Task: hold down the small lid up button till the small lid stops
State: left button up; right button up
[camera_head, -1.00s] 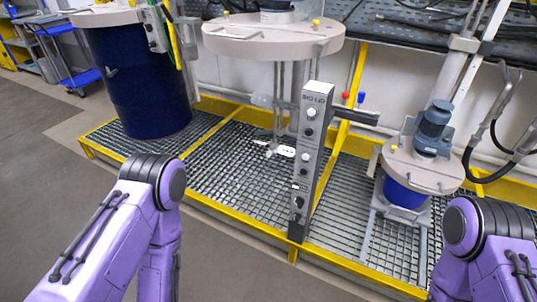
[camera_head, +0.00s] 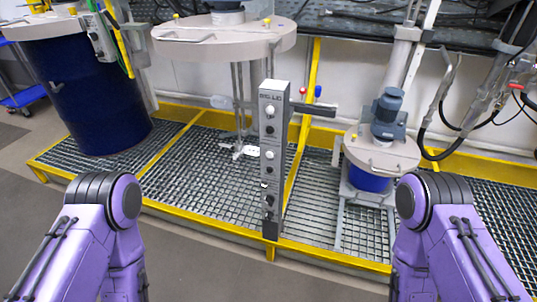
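A grey control post (camera_head: 272,165) stands upright on the grating in the middle of the view. Its top is marked "BIG LID", with white and black round buttons below it. Lower buttons (camera_head: 269,200) sit on the same face; their labels are too small to read. The small lid (camera_head: 382,152) is a beige disc with a blue motor (camera_head: 387,115) on top. It sits at or just above a small blue drum (camera_head: 368,181) at the right. Both my purple arms show at the bottom left and bottom right, but neither gripper is in view.
A big beige lid (camera_head: 222,42) with an agitator shaft hangs raised behind the post. A large dark blue drum (camera_head: 85,100) stands at the left. A yellow-edged grating platform (camera_head: 200,205) spans the front. Hoses (camera_head: 440,125) hang at the right.

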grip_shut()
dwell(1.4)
